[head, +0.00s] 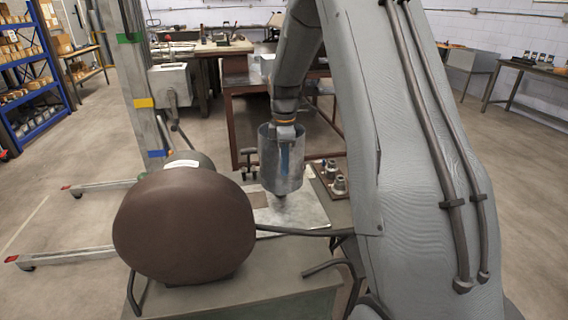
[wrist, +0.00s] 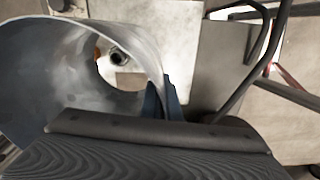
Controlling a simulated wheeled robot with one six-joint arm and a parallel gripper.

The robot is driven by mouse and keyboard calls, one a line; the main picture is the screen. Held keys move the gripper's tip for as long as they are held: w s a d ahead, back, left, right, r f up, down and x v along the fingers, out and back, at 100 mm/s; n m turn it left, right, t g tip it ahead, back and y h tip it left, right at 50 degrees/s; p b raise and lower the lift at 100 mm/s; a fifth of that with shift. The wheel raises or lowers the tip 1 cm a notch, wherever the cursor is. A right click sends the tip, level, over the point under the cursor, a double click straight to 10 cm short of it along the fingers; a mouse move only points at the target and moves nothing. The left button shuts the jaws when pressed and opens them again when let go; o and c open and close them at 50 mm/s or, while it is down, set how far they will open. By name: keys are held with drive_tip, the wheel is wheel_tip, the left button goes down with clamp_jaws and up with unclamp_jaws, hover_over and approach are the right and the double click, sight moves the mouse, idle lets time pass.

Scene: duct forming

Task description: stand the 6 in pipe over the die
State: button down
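The 6 in pipe (head: 268,165) is a wide grey metal cylinder, roughly upright in the head view. My gripper (head: 284,158) is shut on its wall near the rim, and a blue-grey finger shows against the metal. In the wrist view the pipe (wrist: 60,70) fills the left side, with my gripper (wrist: 163,98) on its right wall. A small dark part, apparently the die (head: 281,198), shows just below the pipe's lower edge. A small round part, perhaps the same die (wrist: 119,57), shows through the pipe's bore, off its middle. Contact below is unclear.
A pale metal plate (head: 305,215) lies below on the bench (head: 215,290). A tray of small metal fittings (head: 338,184) is close on the right. A large brown drum-shaped body (head: 183,228) stands at the front left. A lift mast (head: 140,90) rises behind it.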

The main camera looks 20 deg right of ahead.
sight(284, 183)
drive_tip(key=shift+f+b, duration=1.2)
drive_tip(key=shift+f, duration=2.8)
drive_tip(key=c, duration=1.9)
unclamp_jaws()
drive_tip(key=shift+f, duration=0.1)
drive_tip(key=shift+c, duration=0.2)
drive_tip(key=shift+r+b, duration=0.9)
drive_tip(key=shift+r, duration=3.05)
drive_tip(key=a+r+t+h+p, duration=0.25)
drive_tip(key=a+r, duration=0.25)
drive_tip(key=r, duration=0.3)
drive_tip(key=s+a+f+m, duration=0.2)
drive_tip(key=s+m, duration=0.3)
drive_tip(key=s, duration=0.4)
drive_tip(key=s+a+f+m+g+y+b, duration=0.1)
drive_tip(key=s+f+m, duration=0.3)
drive_tip(key=s, duration=0.5)
drive_tip(key=s+a+f+m+y+b, duration=0.1)
drive_tip(key=s+a+f+m, duration=0.3)
drive_tip(key=s, duration=0.5)
drive_tip(key=shift+f+m+g, duration=0.35)
drive_tip(key=shift+f+m, duration=0.35)
drive_tip(key=shift+m, duration=0.1)
